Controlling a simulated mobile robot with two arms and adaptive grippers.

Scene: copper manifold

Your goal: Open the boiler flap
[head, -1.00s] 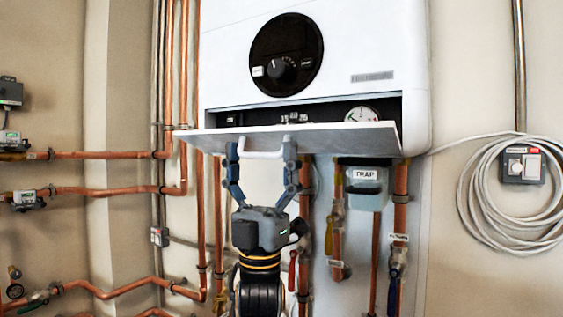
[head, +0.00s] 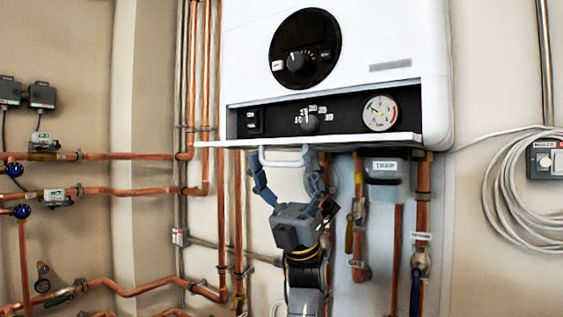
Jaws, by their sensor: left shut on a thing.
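The white boiler (head: 370,40) hangs on the wall in the upper middle. Its white flap (head: 350,140) is swung down and shows almost edge-on, close to level. The dark control panel (head: 350,113) behind it is exposed, with a small knob (head: 310,122) and a round gauge (head: 381,113). The flap's white bar handle (head: 283,163) hangs at its underside. My left gripper (head: 284,168) reaches up from below and is shut on the handle, a finger at each end of it. My right gripper is not in view.
A trap unit (head: 388,182) and copper pipes (head: 357,220) with valves hang below the boiler, right of my left arm. More copper pipes (head: 125,190) run along the left. A coiled cable (head: 515,200) hangs at the right.

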